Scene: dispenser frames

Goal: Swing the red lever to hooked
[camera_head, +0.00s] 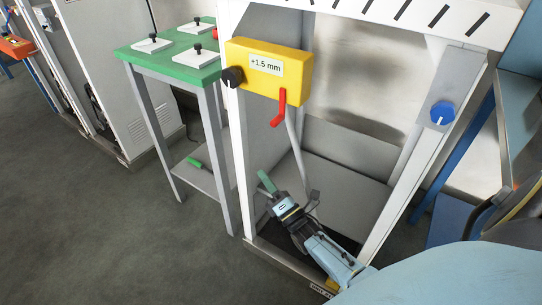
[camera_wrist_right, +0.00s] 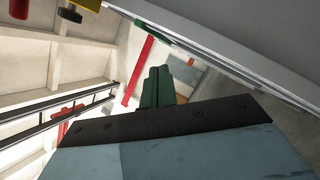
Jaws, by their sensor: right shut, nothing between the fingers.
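The red lever (camera_head: 281,108) hangs below the right part of a yellow box (camera_head: 292,67) labelled "+1.5 mm" on the white frame. Its lower end bends to the left in the head view. My right gripper (camera_head: 265,181) is below the lever, apart from it, inside the lower part of the frame. Its green fingers are shut and empty; they also show in the wrist view (camera_wrist_right: 158,86). The wrist view cuts off a piece of the yellow box at the top left; I cannot tell whether a red piece there is the lever. My left gripper is out of view.
A black knob (camera_head: 232,77) sticks out at the yellow box's left side. The white frame's left post (camera_head: 239,150) stands left of my gripper. A blue knob (camera_head: 442,112) sits on the right post. A green-topped table (camera_head: 165,58) stands to the left.

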